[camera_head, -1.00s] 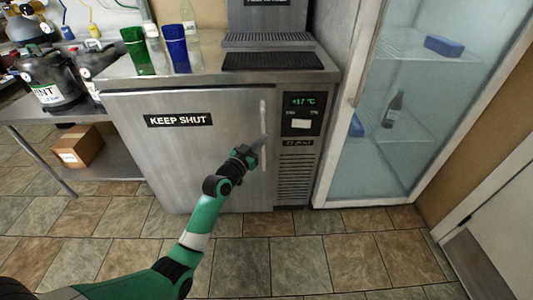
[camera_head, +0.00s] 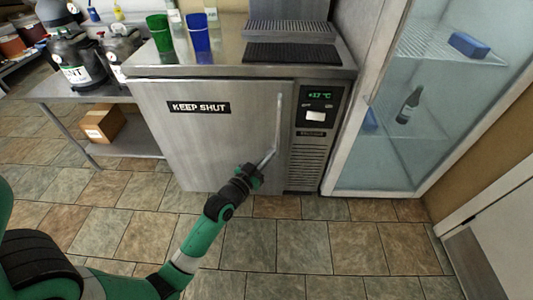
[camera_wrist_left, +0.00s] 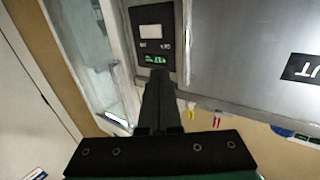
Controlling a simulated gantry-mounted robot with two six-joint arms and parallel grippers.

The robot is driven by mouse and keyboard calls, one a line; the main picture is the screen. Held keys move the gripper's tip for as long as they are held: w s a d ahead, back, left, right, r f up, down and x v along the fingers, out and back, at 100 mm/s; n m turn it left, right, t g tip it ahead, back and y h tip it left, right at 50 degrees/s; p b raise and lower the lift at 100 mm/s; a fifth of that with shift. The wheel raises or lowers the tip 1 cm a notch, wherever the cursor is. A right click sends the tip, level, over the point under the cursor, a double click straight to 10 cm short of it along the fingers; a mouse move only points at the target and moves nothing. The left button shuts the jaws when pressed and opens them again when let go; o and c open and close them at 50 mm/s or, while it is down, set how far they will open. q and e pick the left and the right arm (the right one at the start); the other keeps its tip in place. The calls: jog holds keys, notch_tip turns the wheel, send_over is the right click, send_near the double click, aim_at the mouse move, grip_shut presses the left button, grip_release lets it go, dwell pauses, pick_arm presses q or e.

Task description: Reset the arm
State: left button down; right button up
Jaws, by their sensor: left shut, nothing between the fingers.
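My left arm, green and black, comes in from the lower left in the head view. Its gripper (camera_head: 265,162) is shut and empty, in front of the lower right part of the steel cabinet door (camera_head: 215,140) in the picture, close to the lower end of the long door handle (camera_head: 279,115). I cannot tell whether it touches the handle. The door looks closed. In the left wrist view the dark fingers (camera_wrist_left: 158,95) are together with nothing between them, and the cabinet front appears upside down. My right gripper is not in view.
A glass-door fridge (camera_head: 390,130) stands right of the cabinet. Green (camera_head: 159,35) and blue (camera_head: 199,35) cups stand on the cabinet top. A low steel table with dark kegs (camera_head: 72,75) and a cardboard box (camera_head: 101,123) is at left. The tiled floor in front is clear.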

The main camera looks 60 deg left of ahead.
pick_arm(q)
jog(key=shift+s+d, duration=0.75)
jog(key=shift+d, duration=0.2)
